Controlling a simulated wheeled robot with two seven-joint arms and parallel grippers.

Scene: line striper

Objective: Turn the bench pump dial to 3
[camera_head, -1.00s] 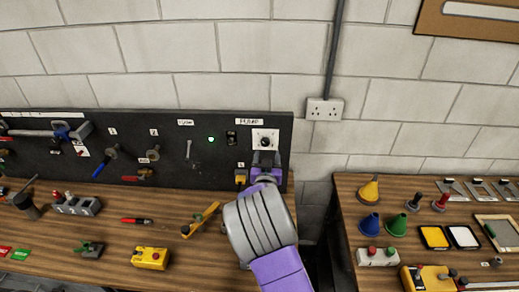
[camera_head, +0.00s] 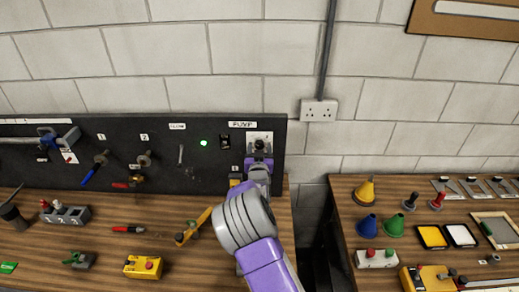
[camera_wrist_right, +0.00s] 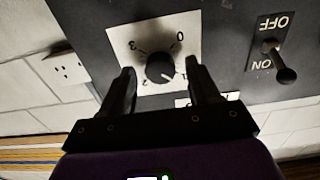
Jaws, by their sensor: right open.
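The pump dial is a round black knob (camera_wrist_right: 160,67) on a white plate on the dark back panel. In the right wrist view the plate shows upside down, with 0 and 3 above the knob and 1 and 2 below. The knob's white mark points to the lower right, towards the 1. In the head view the plate (camera_head: 259,137) sits under the PUMP label, with the knob partly hidden. My right gripper (camera_head: 258,160) is open at the plate. Its fingers lie on either side of the knob, apparently with gaps. My left gripper is out of view.
An ON/OFF toggle switch (camera_wrist_right: 285,75) sits beside the dial plate. A lit green lamp (camera_head: 203,142) is further left on the panel. Tools hang on the panel's left. A yellow box (camera_head: 143,267) lies on the bench. A second table (camera_head: 345,205) stands right, across a gap.

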